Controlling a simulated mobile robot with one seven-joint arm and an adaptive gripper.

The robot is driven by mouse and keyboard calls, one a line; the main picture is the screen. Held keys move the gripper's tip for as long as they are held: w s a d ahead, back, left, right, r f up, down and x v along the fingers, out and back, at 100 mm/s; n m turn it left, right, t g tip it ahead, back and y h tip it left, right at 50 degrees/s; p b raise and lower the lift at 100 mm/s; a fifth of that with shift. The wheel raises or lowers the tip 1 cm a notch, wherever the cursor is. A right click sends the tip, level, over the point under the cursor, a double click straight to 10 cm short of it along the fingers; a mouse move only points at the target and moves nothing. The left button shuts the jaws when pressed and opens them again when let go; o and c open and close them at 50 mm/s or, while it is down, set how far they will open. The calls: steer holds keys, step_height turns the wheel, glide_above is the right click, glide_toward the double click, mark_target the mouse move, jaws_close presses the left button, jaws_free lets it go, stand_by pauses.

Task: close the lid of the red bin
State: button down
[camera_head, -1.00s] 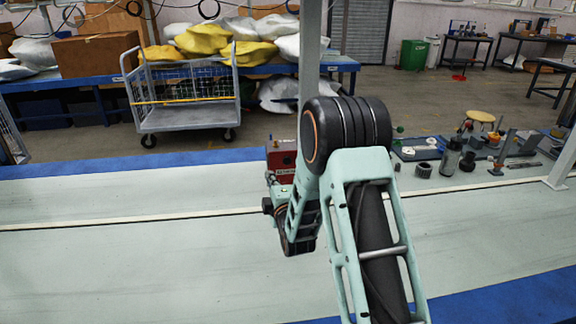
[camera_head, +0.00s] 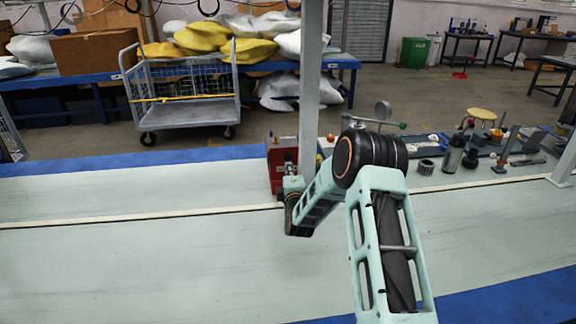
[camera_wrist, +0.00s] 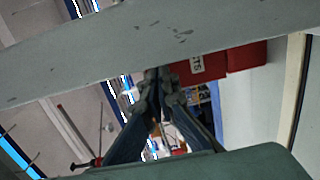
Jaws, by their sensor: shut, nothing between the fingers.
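The red bin (camera_head: 276,182) stands on the pale bench, just left of the grey post and behind my arm. Its lid cannot be told apart clearly there. In the wrist view a red surface with a white label (camera_wrist: 208,64) shows right of the fingers, with a second red part (camera_wrist: 247,56) beside it. My gripper (camera_wrist: 157,82) is shut and empty, its fingertips near the left end of the red surface. Whether they touch it cannot be told. In the head view my arm partly hides the bin's front.
A grey post (camera_head: 310,85) rises close to the bin and my arm; a grey beam (camera_wrist: 130,45) crosses the wrist view. Tools and parts (camera_head: 455,155) lie on the bench at right. The bench at left is clear. A wire cart (camera_head: 185,100) stands behind.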

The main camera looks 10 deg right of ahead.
mark_target(286, 151)
steer(key=shift+w+d, duration=0.1)
steer(key=shift+w, duration=1.55)
steer(key=shift+w+r, duration=0.1)
steer(key=shift+w+g+b, duration=0.2)
steer(key=shift+g+b, duration=0.1)
steer(key=shift+w+r, duration=0.2)
steer(key=shift+w, duration=0.05)
steer(key=shift+w+g+b, duration=0.25)
steer(key=shift+g+b, duration=0.1)
steer(key=shift+g, duration=0.15)
steer(key=w+b, duration=0.2)
steer(key=shift+w+r+b, duration=0.2)
steer(key=shift+w+b, duration=0.2)
steer(key=shift+w+r+b, duration=0.15)
steer(key=shift+w+b, duration=0.45)
steer(key=shift+w, duration=0.2)
steer(key=shift+r, duration=0.1)
